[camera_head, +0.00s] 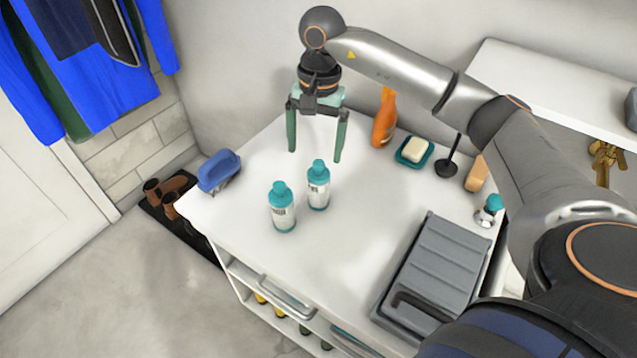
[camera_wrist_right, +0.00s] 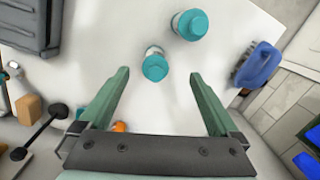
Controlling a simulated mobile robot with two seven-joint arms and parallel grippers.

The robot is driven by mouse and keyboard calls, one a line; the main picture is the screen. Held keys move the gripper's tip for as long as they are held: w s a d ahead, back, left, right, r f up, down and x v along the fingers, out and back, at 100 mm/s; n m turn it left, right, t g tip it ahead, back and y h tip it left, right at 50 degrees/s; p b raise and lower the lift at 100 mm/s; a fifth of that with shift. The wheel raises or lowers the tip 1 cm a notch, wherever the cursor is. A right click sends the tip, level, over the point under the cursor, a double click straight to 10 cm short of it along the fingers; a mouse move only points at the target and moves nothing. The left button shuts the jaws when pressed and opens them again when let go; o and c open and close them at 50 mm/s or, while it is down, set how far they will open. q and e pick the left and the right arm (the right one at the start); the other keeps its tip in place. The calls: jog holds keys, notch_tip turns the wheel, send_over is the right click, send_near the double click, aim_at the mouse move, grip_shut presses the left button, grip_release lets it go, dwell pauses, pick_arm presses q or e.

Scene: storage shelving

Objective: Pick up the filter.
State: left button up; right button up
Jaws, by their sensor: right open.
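No thing here is plainly marked as a filter, and I cannot tell which one it is. Two white bottles with teal caps stand upright on the white cabinet top (camera_head: 250,240): a front one (camera_head: 283,208) and a rear one (camera_head: 318,186). My right gripper (camera_head: 315,156) is open and empty, fingers pointing down, above and behind the rear bottle. In the right wrist view the rear bottle (camera_wrist_right: 154,66) shows between the fingertips, apart from them, with the front bottle (camera_wrist_right: 190,25) beyond. My left gripper is not in view.
A blue brush (camera_head: 219,170) lies at the left corner. An orange bottle (camera_head: 384,120), soap on a teal dish (camera_head: 412,152), a black stand (camera_head: 448,165) and a small dispenser (camera_head: 488,212) line the back and right. A grey ridged case (camera_head: 440,262) lies front right.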

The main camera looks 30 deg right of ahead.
aim_at(323, 163)
jog(key=shift+w+d+r+h, duration=0.1)
jog(key=shift+d+r+h, duration=0.05)
jog(key=shift+d, duration=0.35)
jog(key=shift+w+d+r+h, duration=0.1)
jog(key=shift+d+h, duration=0.05)
jog(key=shift+d, duration=0.3)
jog(key=shift+d+f, duration=0.2)
jog(key=shift+f, duration=0.1)
notch_tip(323, 163, down, 6)
jog(key=shift+a+f, duration=0.1)
jog(key=shift+w+a+f, duration=0.1)
jog(key=shift+a+f, duration=0.1)
jog(key=shift+f, duration=1.1)
jog(key=shift+w+a+f, duration=0.1)
jog(key=shift+a+f, duration=0.05)
jog(key=shift+f, duration=1.15)
jog(key=shift+c, duration=0.4)
grip_shut()
